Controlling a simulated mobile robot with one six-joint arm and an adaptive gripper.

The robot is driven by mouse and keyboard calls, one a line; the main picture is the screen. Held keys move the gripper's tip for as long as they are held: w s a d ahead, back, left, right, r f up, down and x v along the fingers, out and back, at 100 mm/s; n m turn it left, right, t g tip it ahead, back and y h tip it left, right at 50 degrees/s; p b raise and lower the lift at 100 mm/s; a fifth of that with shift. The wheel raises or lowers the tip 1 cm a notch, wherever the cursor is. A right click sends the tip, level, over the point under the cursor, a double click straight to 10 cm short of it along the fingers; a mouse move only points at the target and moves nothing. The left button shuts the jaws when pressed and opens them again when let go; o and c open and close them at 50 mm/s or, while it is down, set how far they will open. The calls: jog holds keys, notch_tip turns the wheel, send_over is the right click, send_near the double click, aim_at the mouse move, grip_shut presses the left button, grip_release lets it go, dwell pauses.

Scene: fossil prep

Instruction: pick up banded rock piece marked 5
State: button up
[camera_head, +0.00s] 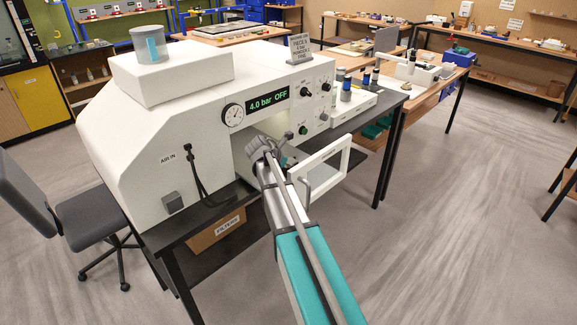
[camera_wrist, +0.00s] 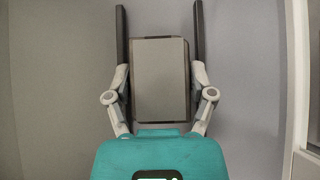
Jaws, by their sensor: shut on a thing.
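In the wrist view, my gripper (camera_wrist: 159,30) has its two dark fingers on either side of a block-like piece (camera_wrist: 160,80). The piece has a flat grey face and dark brown edges, and I take it as the banded rock piece. No number 5 shows on the visible face. My gripper is shut on it. In the head view, my arm reaches into the open front of the white air-abrasion cabinet (camera_head: 150,130). My own wrist and the cabinet hide the fingers and the piece there.
The cabinet's framed door (camera_head: 322,172) stands open just right of my arm. The display (camera_head: 268,104) reads "4.0 bar OFF". A black hose hangs left of the opening. Bottles (camera_head: 346,90) stand on a white tray to the right. A grey chair (camera_head: 80,210) is at left. Floor at right is clear.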

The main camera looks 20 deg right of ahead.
jog(key=shift+r+p, duration=4.7)
jog(key=shift+r, duration=0.15)
jog(key=shift+r, duration=0.15)
